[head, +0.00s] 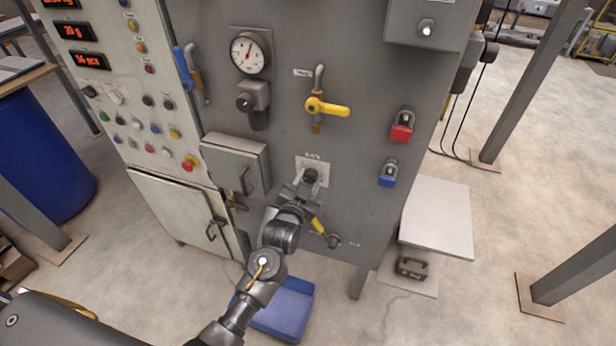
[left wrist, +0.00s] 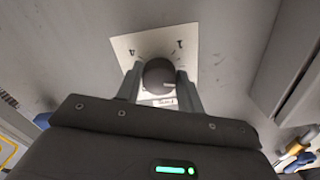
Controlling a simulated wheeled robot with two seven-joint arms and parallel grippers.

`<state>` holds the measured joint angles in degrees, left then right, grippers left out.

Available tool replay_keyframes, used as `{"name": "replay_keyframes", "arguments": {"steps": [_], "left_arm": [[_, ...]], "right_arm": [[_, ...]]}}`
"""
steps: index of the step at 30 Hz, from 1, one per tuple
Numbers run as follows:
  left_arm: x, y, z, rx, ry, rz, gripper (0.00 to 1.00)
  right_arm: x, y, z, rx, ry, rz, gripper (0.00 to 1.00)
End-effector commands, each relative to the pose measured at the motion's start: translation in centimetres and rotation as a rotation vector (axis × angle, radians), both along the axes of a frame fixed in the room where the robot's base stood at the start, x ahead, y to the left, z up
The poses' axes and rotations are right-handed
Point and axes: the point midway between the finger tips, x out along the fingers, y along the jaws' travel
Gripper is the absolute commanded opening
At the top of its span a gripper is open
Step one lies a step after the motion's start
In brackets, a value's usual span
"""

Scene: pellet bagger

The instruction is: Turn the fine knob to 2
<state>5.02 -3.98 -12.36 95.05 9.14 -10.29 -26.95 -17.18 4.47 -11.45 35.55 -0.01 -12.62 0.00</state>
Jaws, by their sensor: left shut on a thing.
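The fine knob (head: 311,176) is a dark round knob on a pale square plate (head: 323,165) on the grey machine front. My left gripper (head: 309,182) is shut on the knob, with a finger on either side of it. In the left wrist view the knob (left wrist: 159,74) sits between the two fingers (left wrist: 160,84). Its pale pointer line slants toward the lower right of that picture. The plate (left wrist: 125,45) has small dark marks around the knob, too small to read surely. Part of the plate is hidden by the gripper. My right gripper is not in view.
A yellow-handled valve (head: 328,107) and a dial gauge (head: 249,53) are above. A grey box with a handle (head: 236,165) is to the left. Red (head: 402,131) and blue (head: 388,179) padlock-like parts are to the right. A blue bin (head: 290,312) stands on the floor below.

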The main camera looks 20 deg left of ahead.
Motion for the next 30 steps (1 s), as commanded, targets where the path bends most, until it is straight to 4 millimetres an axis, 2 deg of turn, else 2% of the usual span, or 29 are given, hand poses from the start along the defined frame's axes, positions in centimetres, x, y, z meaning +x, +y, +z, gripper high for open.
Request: {"name": "replay_keyframes", "arguments": {"steps": [3,15,30], "left_arm": [[0.0,0.0,0.3,0.108,-0.007,-0.001,0.15],[0.0,0.1,0.3,0.399,-0.028,-0.001,0.15],[0.0,0.1,0.2,0.521,-0.036,0.0,0.15]], "right_arm": [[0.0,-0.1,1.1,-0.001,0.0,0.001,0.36],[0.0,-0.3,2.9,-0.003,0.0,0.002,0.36],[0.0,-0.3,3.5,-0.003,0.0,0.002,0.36]]}}
